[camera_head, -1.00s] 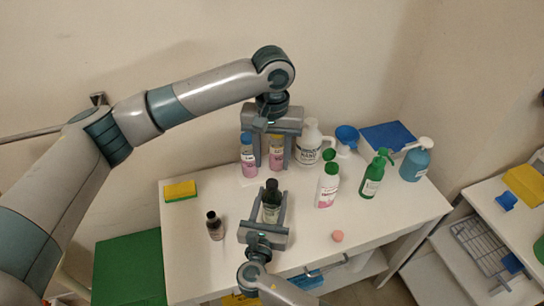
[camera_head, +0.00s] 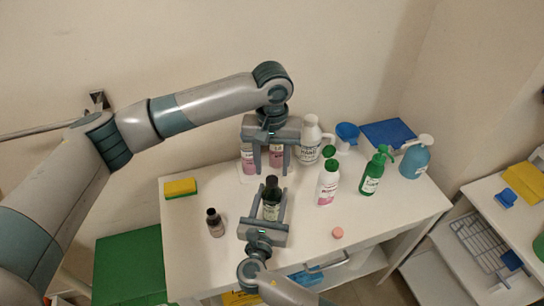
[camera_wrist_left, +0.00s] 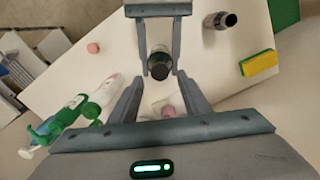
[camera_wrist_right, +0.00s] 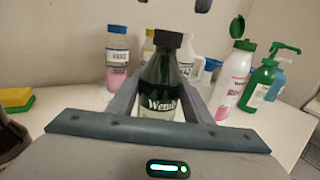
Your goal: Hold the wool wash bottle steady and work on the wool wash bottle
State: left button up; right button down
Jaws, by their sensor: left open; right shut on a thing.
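The wool wash bottle (camera_head: 271,207) is dark green with a black cap and a pale label, and stands upright above the white tabletop. It also shows in the right wrist view (camera_wrist_right: 160,85) and from above in the left wrist view (camera_wrist_left: 160,66). My right gripper (camera_head: 271,192) is shut on its body, one finger on each side. My left gripper (camera_head: 271,172) is open and points down just behind and above the cap, its fingers apart. The left wrist view shows the cap between and beyond its fingertips, not touching them.
Two pink-bodied bottles (camera_head: 248,160) stand behind, partly hidden by my left gripper. A white jug (camera_head: 309,145), an open white bottle (camera_head: 327,188), a green pump bottle (camera_head: 372,178) and a blue one (camera_head: 415,163) stand right. A small dark bottle (camera_head: 216,226) and a sponge (camera_head: 181,187) are left.

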aim_at(272, 179)
pick_arm(q)
jog(key=shift+f, duration=2.1)
grip_shut()
